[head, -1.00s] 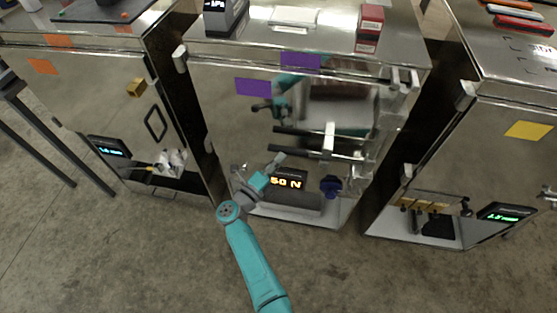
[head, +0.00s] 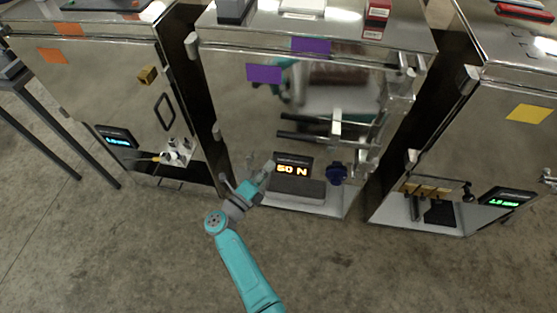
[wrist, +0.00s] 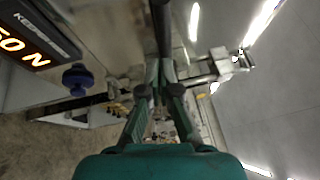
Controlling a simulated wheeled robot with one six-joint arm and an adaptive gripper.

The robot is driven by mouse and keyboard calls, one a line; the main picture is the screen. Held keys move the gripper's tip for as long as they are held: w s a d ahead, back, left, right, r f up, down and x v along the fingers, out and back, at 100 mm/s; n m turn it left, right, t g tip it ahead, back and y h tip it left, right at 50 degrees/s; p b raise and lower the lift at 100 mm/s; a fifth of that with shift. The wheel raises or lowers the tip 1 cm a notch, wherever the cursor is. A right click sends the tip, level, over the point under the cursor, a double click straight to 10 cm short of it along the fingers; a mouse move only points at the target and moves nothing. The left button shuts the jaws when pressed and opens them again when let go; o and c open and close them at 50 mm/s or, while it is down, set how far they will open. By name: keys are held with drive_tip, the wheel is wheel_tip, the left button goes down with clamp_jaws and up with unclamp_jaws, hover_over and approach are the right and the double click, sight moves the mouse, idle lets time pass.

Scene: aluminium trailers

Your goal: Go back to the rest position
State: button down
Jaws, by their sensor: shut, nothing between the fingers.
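My gripper (head: 264,169) is in front of the middle trailer (head: 250,115), low on its shiny door, just left of the "50 N" display (head: 293,168). In the wrist view my gripper (wrist: 157,72) has its green fingers close together and empty. A dark bar passes behind or near the fingertips there; I cannot tell whether they touch it. The display (wrist: 28,45) and a dark blue knob (wrist: 77,80) show at the left of the wrist view. The knob also shows in the head view (head: 337,173).
The left trailer (head: 85,85) carries an orange sticker and a black handle. The right trailer (head: 470,150) has a yellow sticker and a green display. Horizontal dark bars (head: 310,138) stick out from the middle door. The concrete floor (head: 380,280) in front is clear.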

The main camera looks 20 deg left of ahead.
drive_tip(key=shift+s+a+f, duration=0.1)
drive_tip(key=shift+s+a, duration=0.35)
drive_tip(key=shift+s, duration=0.25)
drive_tip(key=shift+s+a+f, duration=0.1)
drive_tip(key=shift+s+a, duration=0.35)
drive_tip(key=shift+s, duration=0.25)
drive_tip(key=shift+d, duration=0.1)
drive_tip(key=s+d+f+n+t+y, duration=0.1)
drive_tip(key=s+d+n+y, duration=0.2)
drive_tip(key=d, duration=0.7)
drive_tip(key=s+d+n+t, duration=0.1)
drive_tip(key=s+d+n, duration=0.25)
drive_tip(key=d, duration=0.65)
drive_tip(key=s+d+f+n+t+y, duration=0.1)
drive_tip(key=s+d+n+y, duration=0.2)
drive_tip(key=d, duration=0.6)
drive_tip(key=s+d+r+n+g, duration=0.2)
drive_tip(key=s+d+r+n, duration=0.2)
drive_tip(key=s, duration=0.5)
drive_tip(key=s+d+r+n+g, duration=0.2)
drive_tip(key=s+d+r+n, duration=0.2)
drive_tip(key=s, duration=0.5)
drive_tip(key=s+d+r+n+g+h, duration=0.1)
drive_tip(key=s+d+r+n+g, duration=0.2)
drive_tip(key=s, duration=0.7)
wheel_tip(320, 180, up, 3)
drive_tip(key=d+n, duration=0.2)
drive_tip(key=shift+d+f, duration=0.2)
drive_tip(key=shift+d, duration=0.15)
